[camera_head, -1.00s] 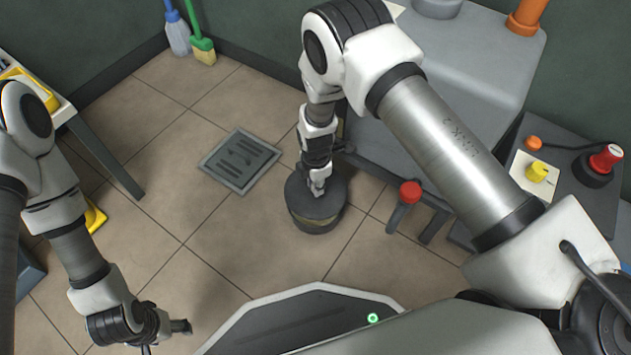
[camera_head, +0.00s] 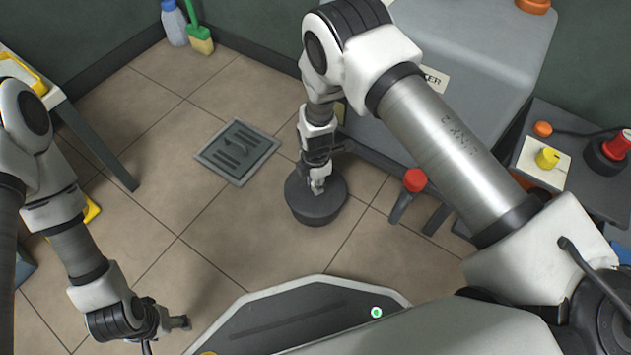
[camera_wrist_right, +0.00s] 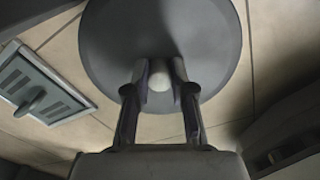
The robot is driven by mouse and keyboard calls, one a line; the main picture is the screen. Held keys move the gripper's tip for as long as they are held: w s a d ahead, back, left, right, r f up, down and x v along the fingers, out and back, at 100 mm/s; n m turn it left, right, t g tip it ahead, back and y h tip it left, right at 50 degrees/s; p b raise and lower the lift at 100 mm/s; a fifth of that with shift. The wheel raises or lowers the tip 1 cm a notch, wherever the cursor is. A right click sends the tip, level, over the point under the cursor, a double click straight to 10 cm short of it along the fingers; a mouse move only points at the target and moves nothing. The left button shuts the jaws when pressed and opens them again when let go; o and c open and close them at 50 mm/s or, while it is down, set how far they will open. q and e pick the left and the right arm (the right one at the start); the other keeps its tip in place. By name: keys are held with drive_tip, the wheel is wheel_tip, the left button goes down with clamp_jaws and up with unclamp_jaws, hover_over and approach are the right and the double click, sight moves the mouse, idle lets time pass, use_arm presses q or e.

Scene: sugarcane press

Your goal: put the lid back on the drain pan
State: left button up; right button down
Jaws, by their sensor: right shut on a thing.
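The dark grey round lid (camera_head: 330,192) lies over the round drain pan (camera_head: 316,219) on the tiled floor, right of the floor grate. The lid looks level and covers the pan's mouth; only a little of the pan's side shows below it. My right gripper (camera_head: 317,188) points down and is shut on the lid's knob. In the right wrist view the lid (camera_wrist_right: 160,35) fills the top middle, with the pale knob (camera_wrist_right: 190,94) between the fingers. My left gripper (camera_head: 184,322) hangs at the lower left, away from the pan; its fingers are too small to read.
A square floor grate (camera_head: 238,150) lies left of the pan. A red-topped post (camera_head: 414,181) and the grey machine (camera_head: 470,60) stand close on the right. A side table (camera_head: 570,165) holds a yellow knob and a red button.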

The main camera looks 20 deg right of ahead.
drive_tip(key=shift+r+p, duration=0.1)
drive_tip(key=shift+p, duration=0.35)
drive_tip(key=shift+p, duration=0.45)
idle(0.4)
drive_tip(key=shift+f+p, duration=0.2)
drive_tip(key=shift+p, duration=0.1)
idle(0.8)
drive_tip(key=shift+p, duration=0.4)
idle(0.5)
drive_tip(key=c, duration=0.9)
unclamp_jaws()
drive_tip(key=shift+o, duration=0.3)
